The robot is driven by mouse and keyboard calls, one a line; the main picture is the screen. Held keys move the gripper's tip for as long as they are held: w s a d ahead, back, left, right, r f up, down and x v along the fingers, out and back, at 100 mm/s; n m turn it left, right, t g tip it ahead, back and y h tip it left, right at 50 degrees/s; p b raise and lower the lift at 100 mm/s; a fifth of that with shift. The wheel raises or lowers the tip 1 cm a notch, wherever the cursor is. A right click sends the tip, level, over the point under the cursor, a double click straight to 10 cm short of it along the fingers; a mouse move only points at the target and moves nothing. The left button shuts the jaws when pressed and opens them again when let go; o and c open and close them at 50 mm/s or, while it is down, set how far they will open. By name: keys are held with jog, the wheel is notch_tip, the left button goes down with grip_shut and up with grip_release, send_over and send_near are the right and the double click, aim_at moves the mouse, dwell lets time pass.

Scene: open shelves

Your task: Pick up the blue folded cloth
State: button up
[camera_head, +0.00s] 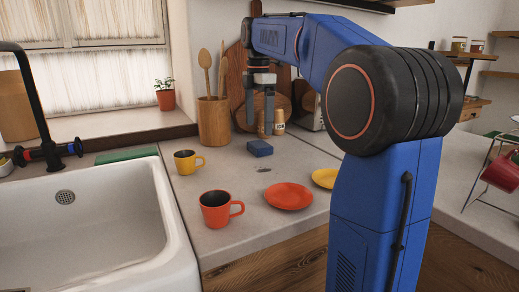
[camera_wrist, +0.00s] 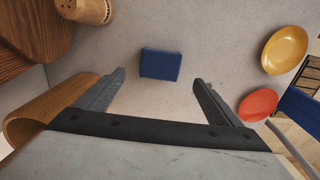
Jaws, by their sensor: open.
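The blue folded cloth (camera_head: 259,148) lies flat on the grey counter, behind the yellow mug and the orange plate. It also shows in the wrist view (camera_wrist: 160,64) as a small blue rectangle, beyond the fingertips and roughly centred between them. My gripper (camera_head: 260,112) is above the counter near the cloth, pointing down. In the wrist view my gripper (camera_wrist: 158,80) is open, its two fingers wide apart with nothing between them. The cloth is apart from both fingers.
A wooden utensil holder (camera_head: 214,123) stands left of my gripper, with wooden boards (camera_head: 238,75) behind. A yellow mug (camera_head: 186,162), an orange mug (camera_head: 217,209), an orange plate (camera_head: 289,196) and a yellow plate (camera_head: 324,178) are in front. The white sink (camera_head: 90,220) is at left.

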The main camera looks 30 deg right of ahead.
aim_at(260, 144)
jog(key=shift+d+f, duration=0.15)
jog(key=shift+f, duration=1.75)
jog(key=shift+d+f, duration=0.1)
jog(key=shift+f, duration=1.75)
jog(key=c, duration=1.2)
jog(key=shift+c, duration=0.2)
jog(key=shift+r, duration=0.1)
notch_tip(260, 144, up, 10)
